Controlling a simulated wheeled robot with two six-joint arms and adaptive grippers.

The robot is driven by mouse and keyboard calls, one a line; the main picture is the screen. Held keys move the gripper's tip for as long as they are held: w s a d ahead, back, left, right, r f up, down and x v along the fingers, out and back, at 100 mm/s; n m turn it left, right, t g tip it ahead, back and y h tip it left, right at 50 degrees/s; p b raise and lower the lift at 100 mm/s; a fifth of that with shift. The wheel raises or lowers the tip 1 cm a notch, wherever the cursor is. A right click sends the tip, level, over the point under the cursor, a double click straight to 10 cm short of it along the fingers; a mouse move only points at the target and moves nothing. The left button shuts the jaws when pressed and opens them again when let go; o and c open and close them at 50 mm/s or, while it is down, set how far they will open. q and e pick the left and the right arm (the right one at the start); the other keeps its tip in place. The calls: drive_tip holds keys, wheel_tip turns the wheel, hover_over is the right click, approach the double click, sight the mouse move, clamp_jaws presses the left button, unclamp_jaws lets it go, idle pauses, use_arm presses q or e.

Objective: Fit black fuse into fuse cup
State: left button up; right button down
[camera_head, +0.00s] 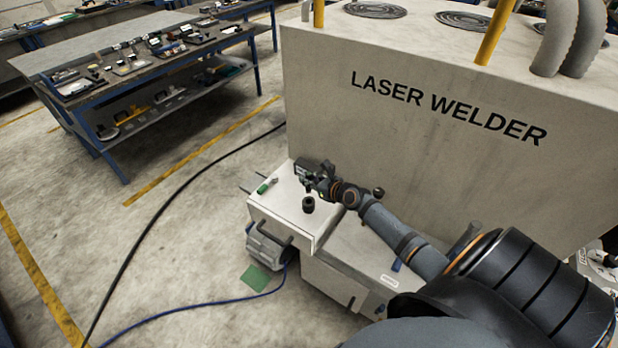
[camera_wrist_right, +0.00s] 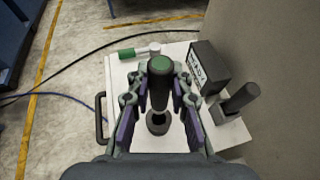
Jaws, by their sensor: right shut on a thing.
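My right gripper (camera_head: 318,186) is over the white bench top, and its two fingers also show in the right wrist view (camera_wrist_right: 159,96). It is shut on the black fuse (camera_wrist_right: 159,88), a dark cylinder with a green end facing the wrist camera. The fuse cup (camera_head: 308,204), dark and round, stands on the bench top; in the right wrist view the cup (camera_wrist_right: 157,124) shows its opening just below the fuse. The fuse appears apart from the cup, but its far end is hard to make out. My left gripper is out of view.
A green-and-white cylinder (camera_wrist_right: 138,52) lies at the bench's far edge. A black labelled box (camera_wrist_right: 208,68) and a dark upright cylinder (camera_wrist_right: 242,98) stand to the right. The tall laser welder (camera_head: 440,110) rises behind. Bare bench top (camera_wrist_right: 122,84) lies left of the fingers.

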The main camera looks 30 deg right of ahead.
sight(309, 192)
drive_tip(key=shift+f+b, duration=1.55)
drive_tip(key=shift+f, duration=0.8)
drive_tip(key=shift+p, duration=0.5)
drive_tip(key=shift+f+b, duration=2.3)
drive_tip(key=shift+f, duration=0.25)
drive_tip(key=c, duration=1.1)
unclamp_jaws()
drive_tip(key=shift+s+d+r, duration=0.1)
drive_tip(key=shift+s, duration=0.15)
drive_tip(key=v, duration=0.7)
